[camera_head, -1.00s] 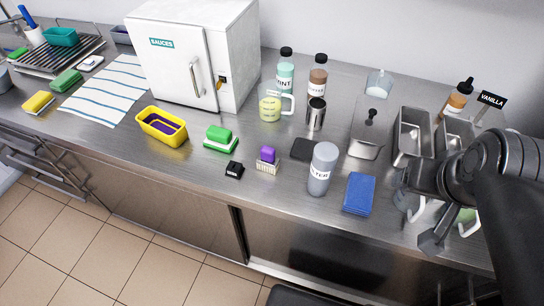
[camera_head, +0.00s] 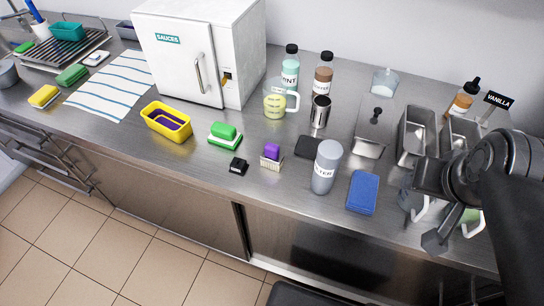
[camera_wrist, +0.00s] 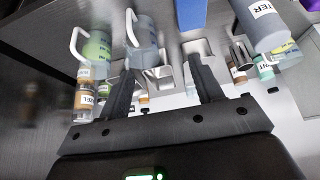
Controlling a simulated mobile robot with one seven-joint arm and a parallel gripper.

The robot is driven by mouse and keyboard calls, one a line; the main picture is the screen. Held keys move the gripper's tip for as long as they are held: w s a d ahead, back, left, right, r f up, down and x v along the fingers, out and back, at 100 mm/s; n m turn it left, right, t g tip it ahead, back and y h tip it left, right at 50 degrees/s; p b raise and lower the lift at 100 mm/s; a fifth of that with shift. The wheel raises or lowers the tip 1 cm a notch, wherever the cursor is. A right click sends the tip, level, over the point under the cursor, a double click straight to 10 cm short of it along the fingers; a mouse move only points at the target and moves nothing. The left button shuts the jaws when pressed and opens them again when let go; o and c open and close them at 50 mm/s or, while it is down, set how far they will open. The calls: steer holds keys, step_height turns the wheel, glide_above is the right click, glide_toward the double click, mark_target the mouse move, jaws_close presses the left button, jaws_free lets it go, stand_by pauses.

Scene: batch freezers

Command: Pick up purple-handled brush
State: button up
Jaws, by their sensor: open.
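The purple-handled brush (camera_head: 272,152) stands on the steel counter near its front edge, purple block handle up and pale bristles down. It is left of the grey water bottle (camera_head: 326,166). My gripper (camera_head: 446,231) is at the right, over the counter's front edge, well away from the brush. In the wrist view my gripper (camera_wrist: 160,68) shows two dark fingers spread apart with nothing held between them.
A green brush (camera_head: 224,135) and a small black block (camera_head: 238,166) sit left of the purple brush. A dark flat pad (camera_head: 309,147) and a blue sponge (camera_head: 362,192) lie to its right. A yellow tub (camera_head: 166,122) and a white sauces fridge (camera_head: 180,56) stand farther left.

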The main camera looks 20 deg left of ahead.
steer(key=m+g, duration=0.1)
steer(key=g, duration=0.5)
glide_above(272, 145)
step_height(272, 145, down, 3)
steer(key=shift+w+a+f, duration=0.2)
steer(key=shift+a+f, duration=0.05)
steer(key=shift+f, duration=0.05)
step_height(272, 145, down, 5)
steer(key=shift+r, duration=0.15)
steer(key=f, duration=0.5)
steer(key=shift+s+d+f, duration=0.25)
steer(key=shift+f, duration=0.05)
